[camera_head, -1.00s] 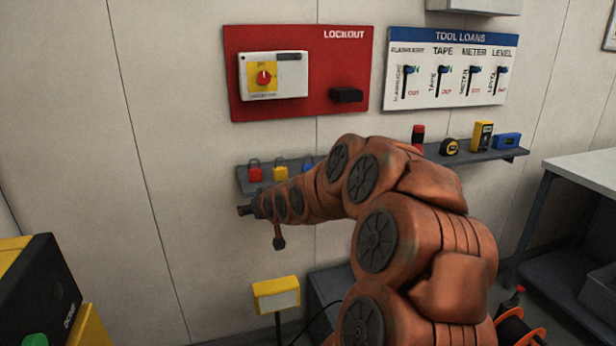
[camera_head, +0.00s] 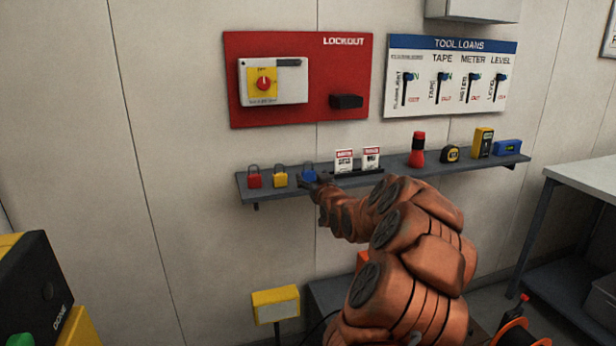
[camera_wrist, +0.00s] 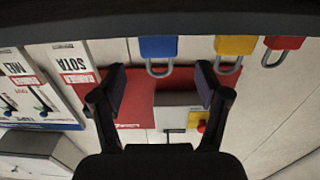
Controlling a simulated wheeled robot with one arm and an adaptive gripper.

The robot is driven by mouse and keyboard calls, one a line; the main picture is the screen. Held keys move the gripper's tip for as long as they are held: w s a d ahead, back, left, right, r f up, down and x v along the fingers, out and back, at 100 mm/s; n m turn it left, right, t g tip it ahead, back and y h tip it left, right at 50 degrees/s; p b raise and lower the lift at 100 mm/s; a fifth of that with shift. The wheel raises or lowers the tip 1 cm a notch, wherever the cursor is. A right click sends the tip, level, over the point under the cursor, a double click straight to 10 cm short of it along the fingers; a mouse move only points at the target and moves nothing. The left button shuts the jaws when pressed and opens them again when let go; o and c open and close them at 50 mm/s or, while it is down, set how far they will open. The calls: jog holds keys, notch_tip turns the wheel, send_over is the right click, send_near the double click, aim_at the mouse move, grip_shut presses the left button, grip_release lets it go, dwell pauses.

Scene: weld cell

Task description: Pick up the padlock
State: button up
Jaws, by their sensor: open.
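Three padlocks stand on the wall shelf: a red padlock (camera_head: 254,181), a yellow padlock (camera_head: 280,180) and a blue padlock (camera_head: 308,173). My gripper (camera_head: 314,184) is at the shelf's front by the blue one and partly covers it. In the wrist view, which looks upside down, my gripper (camera_wrist: 161,80) is open and empty. The blue padlock (camera_wrist: 158,47) appears between the fingertips, a little beyond them, its shackle pointing down the picture. The yellow padlock (camera_wrist: 236,46) and red padlock (camera_wrist: 285,43) are to its right there. I cannot tell whether a finger touches the blue padlock.
The grey shelf (camera_head: 400,171) also holds two danger tags (camera_head: 344,161), a flashlight (camera_head: 417,150), a tape measure (camera_head: 450,154), a yellow meter (camera_head: 482,142) and a blue level (camera_head: 507,147). The red lockout board (camera_head: 330,60) is on the wall above. A yellow box (camera_head: 276,303) stands below.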

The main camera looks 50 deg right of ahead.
aim_at(308, 171)
jog(key=shift+p+x, duration=0.7)
jog(key=shift+x, duration=1.9)
jog(key=shift+f, duration=0.1)
jog(key=c, duration=1.3)
jog(key=shift+r, duration=0.95)
jog(key=shift+s+r+b, duration=0.2)
jog(key=shift+r, duration=0.25)
jog(key=shift+s+r+b, duration=0.2)
jog(key=shift+r, duration=0.25)
jog(key=s+a, duration=0.1)
jog(key=s, duration=0.4)
jog(key=s+a+r+b, duration=0.1)
jog(key=s, duration=0.4)
jog(key=s+a+b, duration=0.1)
jog(key=s, duration=0.3)
jog(key=shift+s+a+r, duration=0.15)
jog(key=shift+s+a, duration=0.25)
